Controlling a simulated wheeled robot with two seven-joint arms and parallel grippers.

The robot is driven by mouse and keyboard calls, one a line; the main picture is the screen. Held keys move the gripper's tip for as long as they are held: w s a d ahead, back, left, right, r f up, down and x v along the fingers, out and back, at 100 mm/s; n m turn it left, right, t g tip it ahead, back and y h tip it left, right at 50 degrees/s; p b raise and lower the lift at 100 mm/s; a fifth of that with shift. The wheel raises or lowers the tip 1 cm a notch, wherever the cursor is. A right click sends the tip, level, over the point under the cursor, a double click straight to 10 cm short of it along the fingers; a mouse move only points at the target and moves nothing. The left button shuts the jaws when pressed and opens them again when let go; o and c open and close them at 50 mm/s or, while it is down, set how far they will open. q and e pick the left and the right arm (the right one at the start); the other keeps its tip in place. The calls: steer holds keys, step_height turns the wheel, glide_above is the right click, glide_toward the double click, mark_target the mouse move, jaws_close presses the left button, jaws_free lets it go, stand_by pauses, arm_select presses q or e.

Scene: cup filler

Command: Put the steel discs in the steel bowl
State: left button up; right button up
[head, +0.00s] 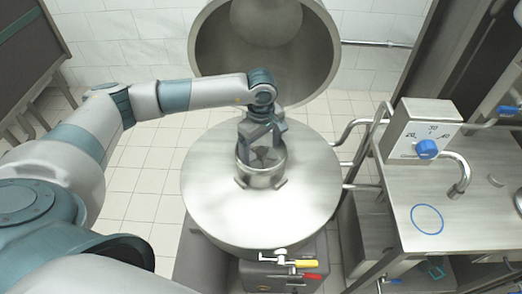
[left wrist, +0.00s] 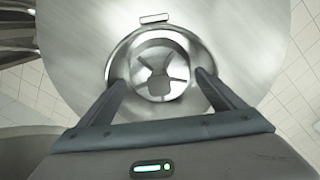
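A round steel bowl (head: 262,179) sits in the middle of a large round steel top. Small tabs stick out at its base. It also shows in the left wrist view (left wrist: 122,55), with a bright, shiny inside and a dark lobed shape that may be a reflection. My left gripper (head: 262,150) points down over the bowl. In the left wrist view its two fingers (left wrist: 160,82) are spread apart at the near side of the rim with nothing visible between them. I cannot tell whether they touch the bowl. I cannot make out any steel discs. My right gripper is out of view.
The large round steel top (head: 310,195) is otherwise bare. A big open steel lid (head: 220,50) stands behind it. To the right are bent rails, a control box (head: 405,140) with a blue knob, a spout (head: 460,175) and a counter with a blue ring (head: 427,219). Yellow and red levers (head: 303,264) are in front.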

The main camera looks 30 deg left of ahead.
mark_target(261, 151)
arm_select(q)
steer(key=shift+s+d+f, duration=0.15)
steer(key=shift+s+f, duration=0.3)
steer(key=shift+f, duration=0.25)
steer(key=shift+w+r+p, duration=0.15)
steer(key=shift+r+p, duration=0.45)
steer(key=shift+p, duration=0.45)
steer(key=shift+w+r+b, duration=0.2)
steer(key=shift+r+b, duration=0.25)
steer(key=shift+r, duration=0.2)
steer(key=shift+w+r+b, duration=0.15)
steer(key=shift+r+b, duration=0.25)
steer(key=shift+r, duration=0.2)
step_height(261, 151, up, 10)
steer(key=b, duration=0.2)
steer(key=shift+s+f, duration=0.15)
